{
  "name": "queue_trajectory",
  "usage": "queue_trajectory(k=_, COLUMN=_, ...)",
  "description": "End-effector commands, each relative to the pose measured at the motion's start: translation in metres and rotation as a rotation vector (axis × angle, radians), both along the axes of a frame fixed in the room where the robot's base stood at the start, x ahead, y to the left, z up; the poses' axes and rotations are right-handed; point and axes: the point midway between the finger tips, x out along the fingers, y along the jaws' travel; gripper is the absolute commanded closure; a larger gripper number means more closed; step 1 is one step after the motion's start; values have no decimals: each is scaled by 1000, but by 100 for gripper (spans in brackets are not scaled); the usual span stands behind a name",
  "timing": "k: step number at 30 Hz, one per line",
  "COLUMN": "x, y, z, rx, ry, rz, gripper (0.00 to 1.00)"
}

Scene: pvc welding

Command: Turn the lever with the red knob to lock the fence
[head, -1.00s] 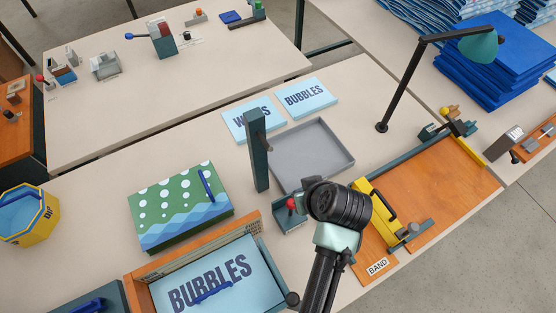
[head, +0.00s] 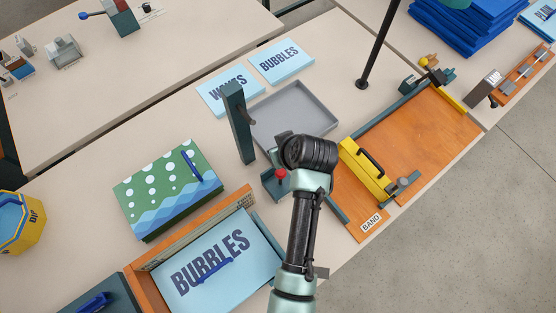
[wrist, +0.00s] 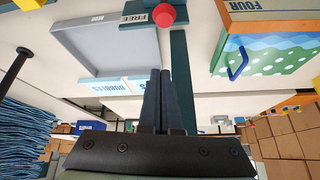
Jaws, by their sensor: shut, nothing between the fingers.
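The red knob (head: 282,174) stands on a dark teal base just left of my wrist in the head view. In the wrist view the red knob (wrist: 163,14) is at the top, beside a label reading FREE (wrist: 138,18). My gripper (wrist: 160,72) shows in the wrist view with its dark fingers together and empty, apart from the knob. In the head view my wrist hides the fingers, and the lever under the knob is mostly hidden. A teal rail (head: 370,128) edges the orange board; I cannot tell which part is the fence.
A tall teal post (head: 239,122) stands left of my wrist, near a grey tray (head: 322,128). A yellow block with a black handle (head: 362,170) lies right of my wrist. A green box (head: 150,205) and an orange-framed BUBBLES panel (head: 255,272) are at left and front.

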Motion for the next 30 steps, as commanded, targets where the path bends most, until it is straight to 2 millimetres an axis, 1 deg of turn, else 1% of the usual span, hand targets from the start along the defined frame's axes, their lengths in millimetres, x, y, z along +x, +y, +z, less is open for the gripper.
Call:
queue_trajectory(k=3, x=9, y=6, z=-18, rx=0, ry=2, rz=2, gripper=100)
queue_trajectory(k=12, x=30, y=17, z=-57, rx=0, ry=1, rz=1, gripper=100)
queue_trajectory(k=13, x=21, y=12, z=-54, rx=0, ry=3, rz=-2, gripper=100)
queue_trajectory(k=15, x=10, y=8, z=-56, rx=0, ry=2, rz=-2, gripper=100)
queue_trajectory(k=18, x=1, y=3, z=-58, rx=-1, ry=1, rz=-1, gripper=100)
queue_trajectory(k=24, x=-7, y=-1, z=-62, rx=0, ry=-1, rz=-1, gripper=100)
queue_trajectory(k=30, x=-7, y=-1, z=-62, rx=0, ry=-2, rz=-1, gripper=100)
